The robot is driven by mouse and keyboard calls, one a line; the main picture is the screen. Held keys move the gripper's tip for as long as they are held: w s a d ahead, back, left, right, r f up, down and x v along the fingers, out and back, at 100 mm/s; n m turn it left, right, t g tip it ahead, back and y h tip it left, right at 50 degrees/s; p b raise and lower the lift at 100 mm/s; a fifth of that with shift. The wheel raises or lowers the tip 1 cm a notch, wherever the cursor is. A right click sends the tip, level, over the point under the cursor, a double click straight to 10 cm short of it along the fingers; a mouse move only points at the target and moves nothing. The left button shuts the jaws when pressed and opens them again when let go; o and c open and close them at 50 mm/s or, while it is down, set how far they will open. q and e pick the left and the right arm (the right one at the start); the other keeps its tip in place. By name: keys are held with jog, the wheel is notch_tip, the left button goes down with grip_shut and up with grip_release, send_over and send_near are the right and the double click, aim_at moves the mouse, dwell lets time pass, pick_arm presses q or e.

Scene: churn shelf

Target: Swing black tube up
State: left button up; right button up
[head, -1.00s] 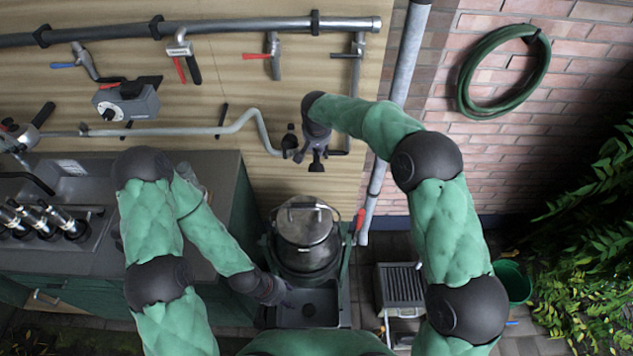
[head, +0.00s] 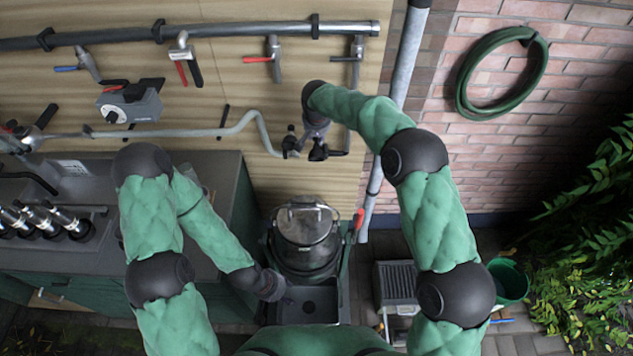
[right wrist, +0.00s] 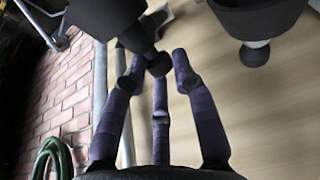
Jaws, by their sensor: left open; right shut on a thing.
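The black tube (head: 318,152) hangs at the lower end of the pipework on the wooden panel. In the right wrist view it is the black piece with a rounded tip (right wrist: 112,18), between my fingertips. My right gripper (head: 316,138) is above it in the head view and shut on it; its dark fingers (right wrist: 155,78) close around the tip. My arm hides part of the tube. My left gripper (head: 277,287) is low, open and empty beside the metal pot (head: 305,238).
A second black fitting (head: 290,145) sits close left of the tube; it also shows in the right wrist view (right wrist: 253,25). A grey downpipe (head: 402,75) stands to the right. A green hose (head: 463,85) hangs on the brick wall. Levers line the panel above.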

jog(key=shift+w+a+f, duration=0.1)
jog(key=shift+w+a, duration=0.1)
jog(key=shift+a, duration=0.05)
jog(key=shift+w+r+p, duration=0.3)
jog(key=shift+w+p, duration=0.5)
jog(key=shift+w, duration=0.15)
jog(key=o, duration=0.8)
jog(key=shift+f, duration=0.1)
jog(key=shift+o, duration=0.3)
jog(key=shift+a, duration=0.1)
jog(key=shift+d+p+v, duration=0.15)
jog(key=shift+p+v, duration=0.3)
jog(key=shift+v, duration=1.4)
jog(key=shift+d+p+v, duration=0.1)
jog(key=shift+p+v, duration=0.3)
jog(key=shift+v, duration=1.45)
jog(key=shift+w, duration=0.1)
jog(key=shift+f, duration=0.1)
